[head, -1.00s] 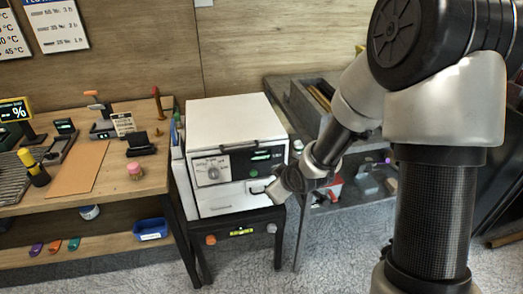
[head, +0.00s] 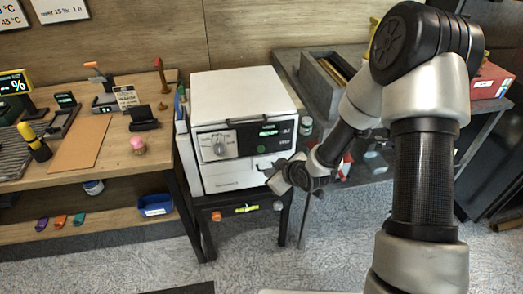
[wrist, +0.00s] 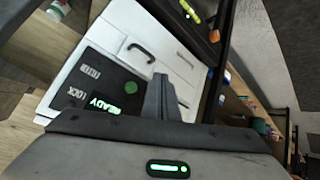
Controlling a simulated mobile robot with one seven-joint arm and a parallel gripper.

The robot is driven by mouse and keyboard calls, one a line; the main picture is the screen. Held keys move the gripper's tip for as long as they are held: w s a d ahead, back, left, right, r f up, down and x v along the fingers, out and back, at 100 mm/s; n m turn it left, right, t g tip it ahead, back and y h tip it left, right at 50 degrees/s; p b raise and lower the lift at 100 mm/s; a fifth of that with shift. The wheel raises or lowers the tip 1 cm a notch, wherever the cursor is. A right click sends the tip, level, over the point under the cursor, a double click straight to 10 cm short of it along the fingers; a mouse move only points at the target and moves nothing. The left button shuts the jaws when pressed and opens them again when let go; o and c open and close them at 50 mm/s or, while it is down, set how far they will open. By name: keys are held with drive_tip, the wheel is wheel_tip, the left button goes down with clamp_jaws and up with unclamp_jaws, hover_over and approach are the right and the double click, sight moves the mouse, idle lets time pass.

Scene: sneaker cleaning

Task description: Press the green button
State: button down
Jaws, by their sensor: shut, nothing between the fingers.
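The green button (head: 260,149) is a small round disc on the dark control panel (head: 240,142) of a white boxy machine (head: 238,97). It also shows in the wrist view (wrist: 131,88), beside the words READY, LOCK and FILTER. My gripper (head: 272,182) is in front of the machine's lower right part, below the button in the head view. In the wrist view, my gripper's shut fingers (wrist: 160,82) are just right of the button, with nothing between them. I cannot tell the exact gap to the machine, but no contact with the button shows.
A black handle (wrist: 142,47) sticks out from the machine's front near my fingers. The machine stands on a dark stand (head: 210,208). A wooden workbench (head: 110,160) with several tools is at left; a grey bench (head: 375,160) is at right. Floor in front is open.

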sight(261, 149)
drive_tip(key=w+a, duration=0.2)
drive_tip(key=w, duration=0.5)
drive_tip(key=shift+w, duration=0.2)
idle(1.9)
drive_tip(key=shift+w+a, duration=0.15)
drive_tip(key=shift+w, duration=0.15)
drive_tip(key=shift+w+a+b, duration=0.15)
drive_tip(key=shift+w+b, duration=0.15)
drive_tip(key=shift+w, duration=0.2)
idle(0.9)
drive_tip(key=shift+s, duration=0.1)
drive_tip(key=shift+s+d, duration=0.3)
drive_tip(key=shift+s, duration=0.5)
drive_tip(key=shift+s, duration=0.1)
